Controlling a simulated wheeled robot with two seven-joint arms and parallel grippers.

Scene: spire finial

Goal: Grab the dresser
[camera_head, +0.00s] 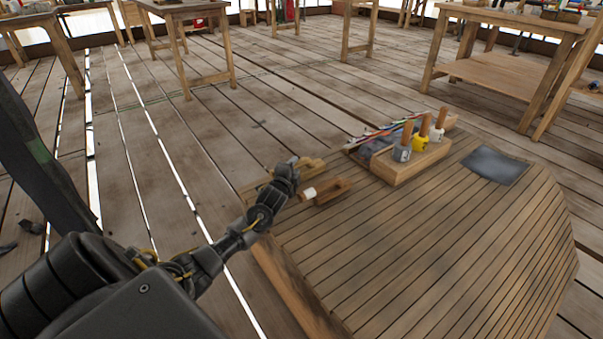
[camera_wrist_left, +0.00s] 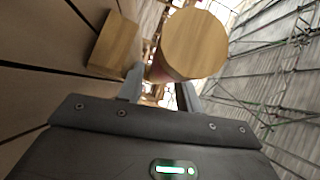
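I cannot tell which is the dresser. My left gripper (camera_head: 293,161) is at these tools and partly covers them. In the left wrist view, a round wooden end (camera_wrist_left: 195,45) sits at the gripper's fingers (camera_wrist_left: 160,85), which stand apart. A wooden block (camera_wrist_left: 115,43) is beside it on the left. Contact cannot be judged. My right gripper is not in view.
A wooden rack (camera_head: 410,163) with several wooden-handled tools stands further back on the deck, beside thin coloured rods (camera_head: 380,132). A dark grey sheet (camera_head: 495,165) lies to its right. The deck's middle is clear. Workbenches (camera_head: 505,70) stand behind on the plank floor.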

